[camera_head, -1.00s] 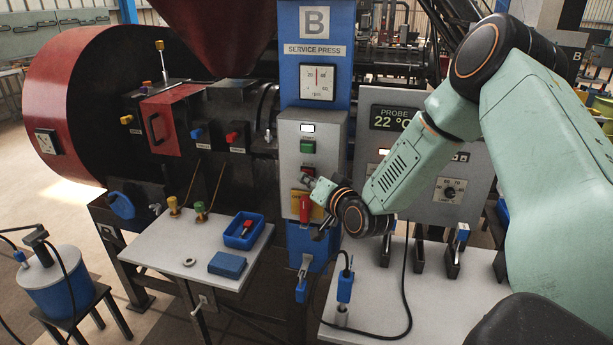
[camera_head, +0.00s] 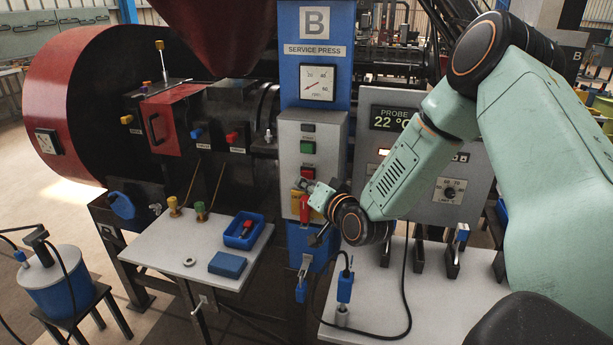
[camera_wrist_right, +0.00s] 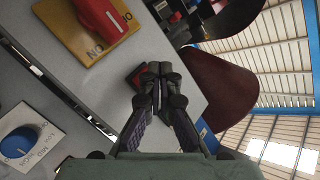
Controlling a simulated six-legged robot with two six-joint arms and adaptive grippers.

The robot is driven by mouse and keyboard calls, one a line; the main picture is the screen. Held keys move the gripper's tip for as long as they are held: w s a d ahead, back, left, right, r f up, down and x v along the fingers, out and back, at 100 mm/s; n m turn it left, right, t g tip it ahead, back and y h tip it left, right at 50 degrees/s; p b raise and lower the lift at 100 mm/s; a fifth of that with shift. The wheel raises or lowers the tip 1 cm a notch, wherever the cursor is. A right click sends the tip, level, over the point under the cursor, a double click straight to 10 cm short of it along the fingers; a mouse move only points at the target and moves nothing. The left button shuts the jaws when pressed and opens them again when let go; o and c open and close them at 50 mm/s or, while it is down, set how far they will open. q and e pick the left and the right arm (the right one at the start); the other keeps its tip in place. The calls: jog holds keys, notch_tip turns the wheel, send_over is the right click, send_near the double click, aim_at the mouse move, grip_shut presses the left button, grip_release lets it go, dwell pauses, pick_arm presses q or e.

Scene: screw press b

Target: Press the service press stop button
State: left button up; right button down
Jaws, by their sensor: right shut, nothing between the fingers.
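The service press control box (camera_head: 287,150) is a grey panel on the blue column. It has a green button (camera_head: 308,147) and, below it, a red button (camera_head: 308,172). My right gripper (camera_head: 304,184) is shut and empty, with its tips at the lower edge of the red button. In the right wrist view the shut fingertips (camera_wrist_right: 158,68) overlap one side of the red button (camera_wrist_right: 133,76) and hide part of it; I cannot tell whether they touch. The small lamp window (camera_head: 308,127) above the green button is dark. My left gripper is out of view.
A red rotary handle (camera_head: 304,209) on a yellow plate (camera_head: 295,201) sits just below the tips. The dial gauge (camera_head: 318,83) above has its needle toward the lower left. The probe panel (camera_head: 440,190) stands at the right, behind my arm. A small table (camera_head: 160,243) is at the left.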

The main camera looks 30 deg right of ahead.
jog(key=shift+s+a, duration=1.55)
jog(key=shift+a, duration=0.25)
dwell(0.4)
